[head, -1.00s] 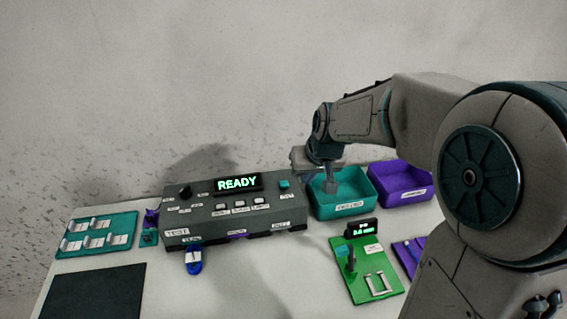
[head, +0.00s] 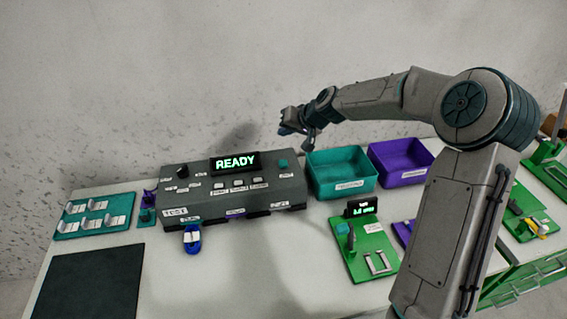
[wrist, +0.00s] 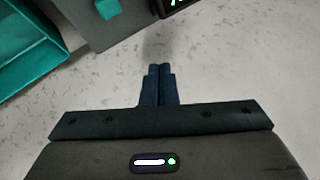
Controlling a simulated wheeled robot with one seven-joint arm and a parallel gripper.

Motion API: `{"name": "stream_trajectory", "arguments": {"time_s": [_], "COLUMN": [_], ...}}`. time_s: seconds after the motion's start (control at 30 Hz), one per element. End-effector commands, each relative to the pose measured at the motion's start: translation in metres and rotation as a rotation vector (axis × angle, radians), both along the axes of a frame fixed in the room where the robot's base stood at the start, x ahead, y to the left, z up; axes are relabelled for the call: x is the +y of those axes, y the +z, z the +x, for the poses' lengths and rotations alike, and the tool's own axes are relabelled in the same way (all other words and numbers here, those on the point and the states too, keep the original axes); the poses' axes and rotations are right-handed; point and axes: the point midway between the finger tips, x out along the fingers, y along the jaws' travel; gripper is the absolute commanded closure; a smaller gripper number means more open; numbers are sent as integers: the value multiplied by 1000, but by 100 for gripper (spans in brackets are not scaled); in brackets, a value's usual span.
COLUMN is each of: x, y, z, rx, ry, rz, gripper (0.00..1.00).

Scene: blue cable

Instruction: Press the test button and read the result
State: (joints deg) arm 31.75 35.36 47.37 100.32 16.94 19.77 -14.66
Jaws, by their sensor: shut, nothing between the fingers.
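The dark grey tester box (head: 225,205) stands on the table, and its display (head: 235,162) reads READY in green. A teal button (head: 283,163) is at its top right; it also shows at the top of the wrist view (wrist: 108,8). Several small white keys and a dark knob (head: 183,171) are on the top face. A blue cable plug (head: 192,240) is at the front left, by the label TEST. My gripper (head: 283,130) is above and behind the box's right end, apart from the button. Its fingers (wrist: 159,70) are together and empty.
A teal bin (head: 313,183) and a purple bin (head: 376,170) stand right of the tester. A green board (head: 352,268) with a small display lies in front of them. A teal tray (head: 68,230) and a dark mat (head: 85,290) are at the left.

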Motion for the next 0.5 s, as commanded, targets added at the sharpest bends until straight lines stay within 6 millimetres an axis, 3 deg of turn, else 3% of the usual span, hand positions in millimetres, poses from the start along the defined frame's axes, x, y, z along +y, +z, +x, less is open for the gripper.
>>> {"name": "stream_trajectory", "arguments": {"time_s": [0.27,0.5], "x": [0,0], "y": [-1,-16], "z": [0,-1], "rx": [0,2], "ry": [1,1], "rz": [-2,-1], "gripper": [100,100]}}
